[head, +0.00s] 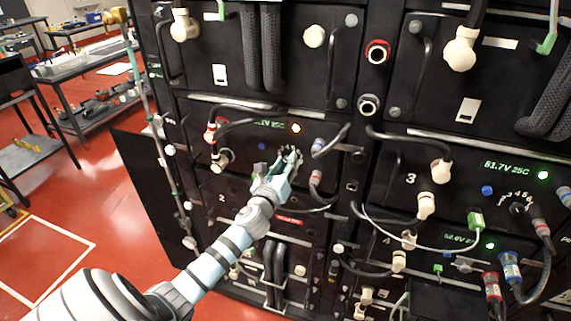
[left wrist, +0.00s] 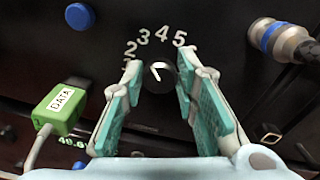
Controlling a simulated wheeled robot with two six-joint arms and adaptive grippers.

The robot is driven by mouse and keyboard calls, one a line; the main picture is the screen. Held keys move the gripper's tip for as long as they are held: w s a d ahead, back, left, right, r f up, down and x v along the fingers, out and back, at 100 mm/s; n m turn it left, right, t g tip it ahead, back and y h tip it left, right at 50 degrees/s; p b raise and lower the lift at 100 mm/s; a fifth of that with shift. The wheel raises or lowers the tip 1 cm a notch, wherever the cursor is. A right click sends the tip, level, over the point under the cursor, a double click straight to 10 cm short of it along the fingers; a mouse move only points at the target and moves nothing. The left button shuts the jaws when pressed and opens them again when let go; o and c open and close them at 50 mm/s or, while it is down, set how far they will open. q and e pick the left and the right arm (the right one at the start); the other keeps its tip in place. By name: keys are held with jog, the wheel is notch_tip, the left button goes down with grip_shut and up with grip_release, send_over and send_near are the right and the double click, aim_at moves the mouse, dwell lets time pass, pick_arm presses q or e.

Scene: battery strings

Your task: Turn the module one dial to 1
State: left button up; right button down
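The module one front (head: 200,145) is a black panel with a partly hidden green readout. Its dial (left wrist: 159,75) is a small dark knob with a white mark, under an arc of numbers. The mark slants up and left; I cannot tell which number it points at. The digits 2, 3, 4 and 5 show; the 1 is mostly hidden by a finger. My left gripper (head: 290,157) is open, and in the left wrist view (left wrist: 158,88) its fingertips stand either side of the dial. Contact cannot be told. The dial is hidden in the head view. My right gripper is not in view.
A green DATA plug (left wrist: 62,112) with a cable is left of the fingers. A grey and blue connector (left wrist: 282,42) is at right, and a blue button (left wrist: 80,15) at upper left. Cables and handles crowd the rack.

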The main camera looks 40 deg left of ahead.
pick_arm(q)
grip_shut()
jog(key=shift+n, duration=0.5)
jog(key=n, duration=0.4)
jog(key=shift+n+b, duration=0.3)
jog(key=shift+b, duration=0.05)
jog(key=n+b, duration=0.1)
jog(key=n, duration=0.5)
jog(key=shift+n, duration=0.3)
jog(key=o, duration=0.6)
grip_release()
jog(key=shift+r, duration=0.1)
jog(key=shift+o, duration=0.2)
